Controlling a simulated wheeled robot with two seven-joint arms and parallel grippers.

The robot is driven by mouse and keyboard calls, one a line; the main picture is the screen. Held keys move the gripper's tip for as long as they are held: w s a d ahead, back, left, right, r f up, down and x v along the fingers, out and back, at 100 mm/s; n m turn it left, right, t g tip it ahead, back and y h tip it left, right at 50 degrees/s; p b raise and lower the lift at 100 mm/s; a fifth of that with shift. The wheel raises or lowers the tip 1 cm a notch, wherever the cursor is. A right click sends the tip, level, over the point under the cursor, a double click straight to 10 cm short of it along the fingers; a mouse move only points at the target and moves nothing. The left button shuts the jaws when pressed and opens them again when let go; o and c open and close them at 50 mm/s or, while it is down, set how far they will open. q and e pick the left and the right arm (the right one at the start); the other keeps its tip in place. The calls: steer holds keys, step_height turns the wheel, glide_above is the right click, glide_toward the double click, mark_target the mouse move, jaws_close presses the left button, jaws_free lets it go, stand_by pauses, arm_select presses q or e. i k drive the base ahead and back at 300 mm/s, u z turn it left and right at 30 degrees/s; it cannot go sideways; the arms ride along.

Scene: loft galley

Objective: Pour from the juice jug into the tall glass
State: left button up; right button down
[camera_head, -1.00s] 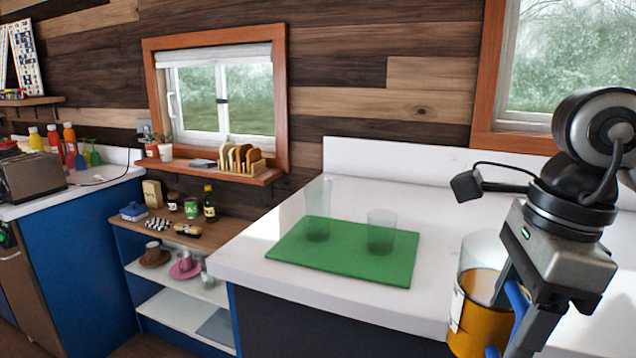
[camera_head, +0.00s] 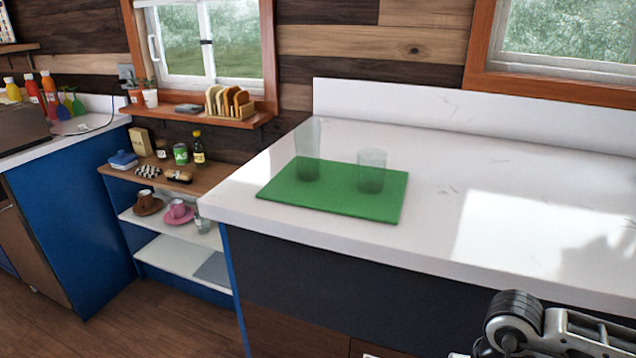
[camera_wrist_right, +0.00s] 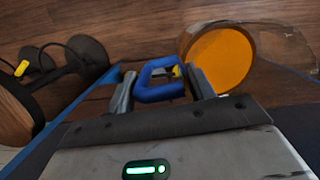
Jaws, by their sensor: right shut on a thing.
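The tall glass (camera_head: 307,150) is clear and stands upright at the left of a green mat (camera_head: 330,204) on the white counter. A shorter, wider clear glass (camera_head: 371,172) stands to its right on the same mat. Both look empty. In the right wrist view, the juice jug (camera_wrist_right: 220,60) is clear with orange juice inside and a blue handle (camera_wrist_right: 160,92). My right gripper (camera_wrist_right: 160,80) is shut on that handle and holds the jug over the floor, in front of the cabinets. In the head view only my right arm shows, at the bottom right. My left gripper is out of view.
The white counter (camera_head: 440,190) is clear right of the mat, with a low backsplash (camera_head: 450,120) behind. A lower open shelf (camera_head: 180,255) with cups and jars stands left of it. A toast rack (camera_head: 228,103) sits on the window ledge.

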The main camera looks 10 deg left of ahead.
mark_target(307, 130)
steer(key=u, duration=2.4)
steer(key=i, duration=2.55)
steer(key=z, duration=3.5)
